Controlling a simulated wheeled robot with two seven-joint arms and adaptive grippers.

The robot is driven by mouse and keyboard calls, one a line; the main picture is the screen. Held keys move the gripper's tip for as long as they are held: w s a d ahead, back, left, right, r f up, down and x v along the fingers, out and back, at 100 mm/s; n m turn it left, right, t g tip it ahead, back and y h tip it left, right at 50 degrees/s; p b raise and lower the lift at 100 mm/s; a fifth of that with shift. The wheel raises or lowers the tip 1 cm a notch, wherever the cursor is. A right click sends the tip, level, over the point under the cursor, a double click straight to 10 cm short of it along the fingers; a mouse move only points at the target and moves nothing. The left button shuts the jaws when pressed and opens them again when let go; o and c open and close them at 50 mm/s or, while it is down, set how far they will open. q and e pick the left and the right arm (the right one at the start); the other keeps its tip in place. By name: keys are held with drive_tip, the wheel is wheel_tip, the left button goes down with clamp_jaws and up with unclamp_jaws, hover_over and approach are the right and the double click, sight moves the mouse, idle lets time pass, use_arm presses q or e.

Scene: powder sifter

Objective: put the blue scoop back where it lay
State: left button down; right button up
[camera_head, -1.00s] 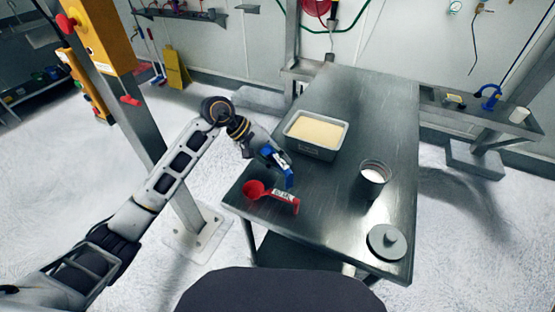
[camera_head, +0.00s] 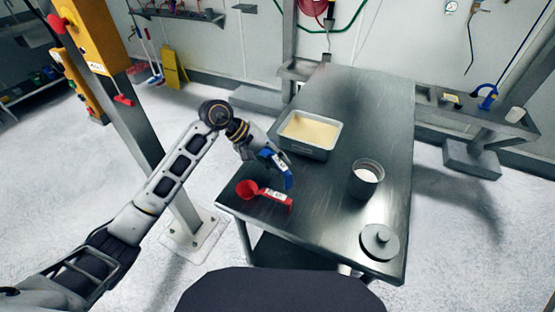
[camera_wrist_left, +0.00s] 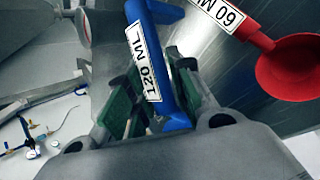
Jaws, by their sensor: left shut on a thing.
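The blue scoop (camera_head: 279,168) has a white label that reads 120 ML in the left wrist view (camera_wrist_left: 147,62). My left gripper (camera_head: 262,153) is shut on its handle, which sits between the green finger pads. The scoop hangs at the left part of the steel table, just behind the red scoop (camera_head: 264,193). I cannot tell whether it touches the table top. The red scoop lies on the table near its left front corner; its bowl shows at the right of the left wrist view (camera_wrist_left: 290,68). My right gripper is not in view.
On the steel table (camera_head: 335,215) stand a grey tray (camera_head: 305,148) with pale powder, a metal cup (camera_head: 366,190) with white contents, and a round grey lid (camera_head: 380,242) at the front right. The table middle is clear. A steel post (camera_head: 150,150) stands left, behind my arm.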

use_arm(q)
drive_tip(key=shift+f+b, duration=0.3)
drive_tip(key=shift+f, duration=2.65)
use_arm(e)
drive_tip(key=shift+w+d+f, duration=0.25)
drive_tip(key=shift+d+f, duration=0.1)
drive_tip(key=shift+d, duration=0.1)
use_arm(q)
drive_tip(key=shift+f, duration=0.1)
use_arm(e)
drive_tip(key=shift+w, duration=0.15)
use_arm(q)
drive_tip(key=shift+f, duration=0.1)
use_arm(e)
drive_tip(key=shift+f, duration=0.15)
use_arm(q)
drive_tip(key=shift+f+b, duration=0.2)
drive_tip(key=shift+b, duration=0.25)
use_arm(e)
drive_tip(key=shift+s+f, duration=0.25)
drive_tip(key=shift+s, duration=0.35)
use_arm(q)
drive_tip(key=shift+f, duration=0.15)
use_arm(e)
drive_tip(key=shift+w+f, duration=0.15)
